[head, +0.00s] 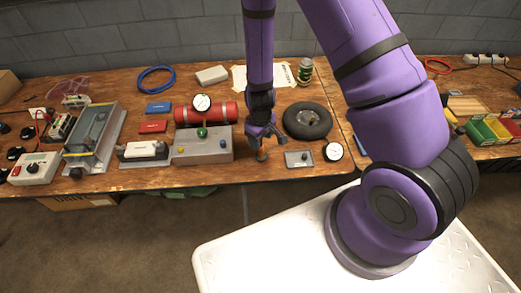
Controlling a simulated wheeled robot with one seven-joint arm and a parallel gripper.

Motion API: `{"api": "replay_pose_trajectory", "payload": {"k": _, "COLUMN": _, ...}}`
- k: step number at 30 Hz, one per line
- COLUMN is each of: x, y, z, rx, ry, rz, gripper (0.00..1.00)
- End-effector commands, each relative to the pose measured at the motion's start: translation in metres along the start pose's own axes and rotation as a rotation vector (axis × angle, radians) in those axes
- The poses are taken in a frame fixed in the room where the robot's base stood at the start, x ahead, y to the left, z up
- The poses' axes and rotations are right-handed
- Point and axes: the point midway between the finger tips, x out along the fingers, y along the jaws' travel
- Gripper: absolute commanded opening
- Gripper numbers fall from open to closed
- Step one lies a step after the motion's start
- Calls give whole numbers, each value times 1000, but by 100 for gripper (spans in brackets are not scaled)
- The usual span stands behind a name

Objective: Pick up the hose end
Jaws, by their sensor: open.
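My gripper (264,144) hangs from the purple arm, low over the front part of the workbench (240,178), between a grey box with coloured knobs and a black tyre. Its jaws are open, and I see nothing between them. I cannot clearly make out the hose end. A coiled blue hose or cable (156,79) lies at the back left of the bench, well away from my gripper. A red loop (438,66) lies at the far right back; I cannot tell whether it is a hose or a cable.
The grey knobbed box (205,150) is just left of my gripper, with a red cylinder (206,113) and a round gauge (201,102) behind it. The tyre (307,121), a small grey box (299,159) and a white dial (333,151) are to the right.

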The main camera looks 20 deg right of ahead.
Motion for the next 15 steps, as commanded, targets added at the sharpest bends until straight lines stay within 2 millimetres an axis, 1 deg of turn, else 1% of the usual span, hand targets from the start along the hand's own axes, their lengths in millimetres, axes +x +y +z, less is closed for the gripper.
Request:
{"api": "replay_pose_trajectory", "payload": {"k": 1, "x": 6, "y": 0, "z": 0, "rx": 2, "ry": -1, "rz": 0, "gripper": 55}}
{"api": "replay_pose_trajectory", "payload": {"k": 3, "x": 12, "y": 0, "z": 0, "rx": 2, "ry": -1, "rz": 0, "gripper": 55}}
{"api": "replay_pose_trajectory", "payload": {"k": 10, "x": 24, "y": 0, "z": 0, "rx": 1, "ry": 0, "rz": 0, "gripper": 55}}
{"api": "replay_pose_trajectory", "payload": {"k": 15, "x": 45, "y": 0, "z": 2, "rx": 2, "ry": -1, "rz": -1, "gripper": 55}}
